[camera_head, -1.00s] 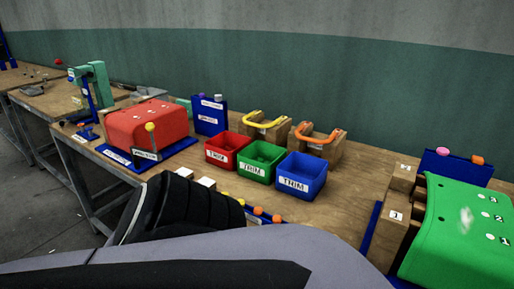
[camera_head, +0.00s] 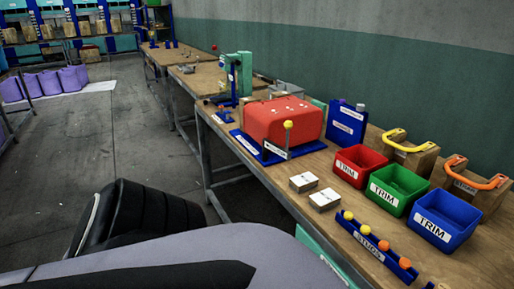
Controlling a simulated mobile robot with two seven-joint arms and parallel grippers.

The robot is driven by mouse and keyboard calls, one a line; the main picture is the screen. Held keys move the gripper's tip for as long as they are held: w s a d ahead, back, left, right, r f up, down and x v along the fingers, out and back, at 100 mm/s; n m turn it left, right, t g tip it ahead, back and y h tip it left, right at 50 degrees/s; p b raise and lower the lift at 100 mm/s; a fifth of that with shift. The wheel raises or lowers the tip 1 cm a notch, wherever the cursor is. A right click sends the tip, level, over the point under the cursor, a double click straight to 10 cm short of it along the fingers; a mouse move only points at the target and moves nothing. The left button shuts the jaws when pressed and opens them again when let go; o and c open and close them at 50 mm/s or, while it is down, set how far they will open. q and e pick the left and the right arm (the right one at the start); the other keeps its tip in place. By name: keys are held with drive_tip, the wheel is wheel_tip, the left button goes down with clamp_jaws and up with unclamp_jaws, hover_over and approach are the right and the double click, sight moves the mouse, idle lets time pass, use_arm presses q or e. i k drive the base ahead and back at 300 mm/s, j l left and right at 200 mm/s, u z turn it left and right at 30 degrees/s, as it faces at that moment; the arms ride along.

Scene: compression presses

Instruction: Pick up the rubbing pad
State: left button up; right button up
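No label that I can read says rubbing pad, so I cannot tell for sure which thing it is. Two small pale blocks (camera_head: 303,182) (camera_head: 324,200) with dark print lie near the front edge of the workbench, left of the trim bins. Two wooden blocks with curved handles, one yellow (camera_head: 411,153) and one orange (camera_head: 473,184), stand behind the bins. One of my arms, grey and black, fills the lower left, apart from the bench. Neither gripper shows.
The workbench (camera_head: 370,222) holds a red press (camera_head: 282,121), red (camera_head: 359,166), green (camera_head: 396,187) and blue (camera_head: 442,219) trim bins, and a blue studs rack (camera_head: 376,245) at the front edge. Open floor (camera_head: 125,140) lies left of the benches.

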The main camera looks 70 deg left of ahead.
sight(303, 182)
drive_tip(key=j+u, duration=0.1)
drive_tip(key=u, duration=1.2)
